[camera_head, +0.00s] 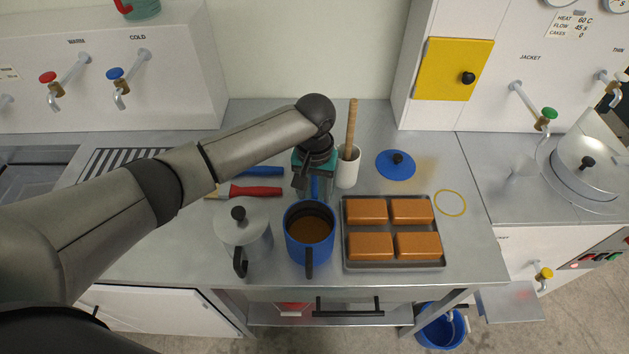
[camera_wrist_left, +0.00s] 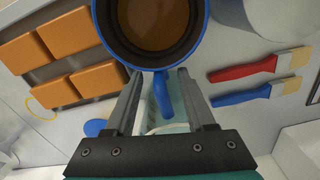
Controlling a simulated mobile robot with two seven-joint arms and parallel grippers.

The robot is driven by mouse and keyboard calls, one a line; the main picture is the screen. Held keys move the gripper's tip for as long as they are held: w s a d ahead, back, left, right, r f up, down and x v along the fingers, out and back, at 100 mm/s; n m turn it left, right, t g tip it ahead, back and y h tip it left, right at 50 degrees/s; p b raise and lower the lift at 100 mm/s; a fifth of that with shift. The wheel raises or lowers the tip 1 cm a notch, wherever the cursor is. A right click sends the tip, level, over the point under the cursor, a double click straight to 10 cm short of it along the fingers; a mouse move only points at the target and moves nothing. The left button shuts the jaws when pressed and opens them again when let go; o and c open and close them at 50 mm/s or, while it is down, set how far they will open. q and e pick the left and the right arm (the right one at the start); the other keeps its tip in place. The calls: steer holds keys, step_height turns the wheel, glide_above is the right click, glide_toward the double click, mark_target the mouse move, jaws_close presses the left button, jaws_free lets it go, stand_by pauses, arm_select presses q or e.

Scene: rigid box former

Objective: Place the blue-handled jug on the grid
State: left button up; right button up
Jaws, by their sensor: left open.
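The blue jug (camera_head: 289,237) stands on the steel table, with brown contents and a dark inner wall. Its blue handle (camera_wrist_left: 162,97) points to the back, towards my left gripper. A black handle (camera_head: 309,263) shows at its front. My left gripper (camera_head: 314,188) is open behind the jug. In the wrist view the fingers of my left gripper (camera_wrist_left: 157,85) stand on either side of the blue handle; I cannot tell whether they touch it. The dark-barred grid (camera_head: 122,163) lies at the back left beside the sink, with nothing seen on it. My right gripper is out of view.
A grey lidded pot (camera_head: 258,240) stands left of the jug. A dark tray (camera_head: 393,268) of brown blocks is close on the right. Red (camera_head: 255,191) and blue (camera_head: 264,171) brushes lie behind. A white cup (camera_head: 348,172) with a wooden stick stands right of my gripper.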

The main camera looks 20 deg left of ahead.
arm_select(q)
steer(key=shift+f, duration=0.95)
jaws_close()
stand_by(0.7)
